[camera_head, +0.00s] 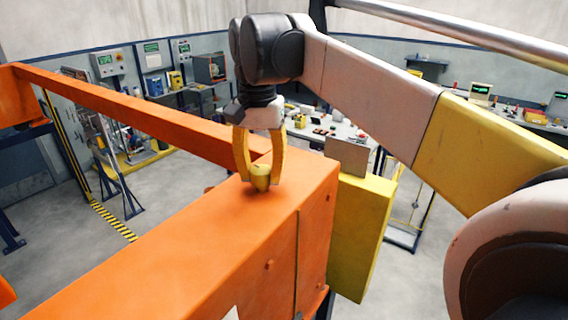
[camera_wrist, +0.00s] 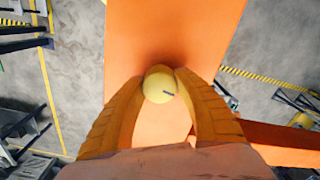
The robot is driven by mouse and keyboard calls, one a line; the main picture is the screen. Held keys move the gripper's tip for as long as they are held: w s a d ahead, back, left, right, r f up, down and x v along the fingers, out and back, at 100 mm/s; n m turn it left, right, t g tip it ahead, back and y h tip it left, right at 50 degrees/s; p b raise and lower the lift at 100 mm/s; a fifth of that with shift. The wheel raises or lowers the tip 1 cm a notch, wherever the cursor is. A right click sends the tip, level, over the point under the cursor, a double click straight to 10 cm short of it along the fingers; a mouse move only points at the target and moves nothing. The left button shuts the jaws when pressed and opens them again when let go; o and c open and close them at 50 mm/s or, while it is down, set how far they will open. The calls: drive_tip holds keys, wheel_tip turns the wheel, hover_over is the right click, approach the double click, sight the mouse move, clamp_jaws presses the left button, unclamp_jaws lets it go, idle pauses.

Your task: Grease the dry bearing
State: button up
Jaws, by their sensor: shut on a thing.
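My gripper (camera_head: 260,178) has yellow-orange fingers pointing down over the top of a large orange beam. It is shut on a small yellow rounded thing (camera_head: 261,171), which also shows between the fingertips in the wrist view (camera_wrist: 158,85) with a small dark mark on its top. The yellow thing is at or just above the orange surface; I cannot tell whether it touches. The orange beam (camera_head: 215,235) runs from the lower left to its squared end at the middle. I cannot make out a bearing by name in either view.
A yellow box (camera_head: 360,235) hangs at the beam's right end, with a grey-brown block (camera_head: 346,156) at its top. A thinner orange rail (camera_head: 130,110) runs off to the back left. A workbench (camera_head: 330,130) with several small items stands behind. Grey floor lies below.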

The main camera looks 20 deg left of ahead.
sight(261, 168)
drive_tip(key=o, duration=1.2)
wheel_tip(261, 168, up, 12)
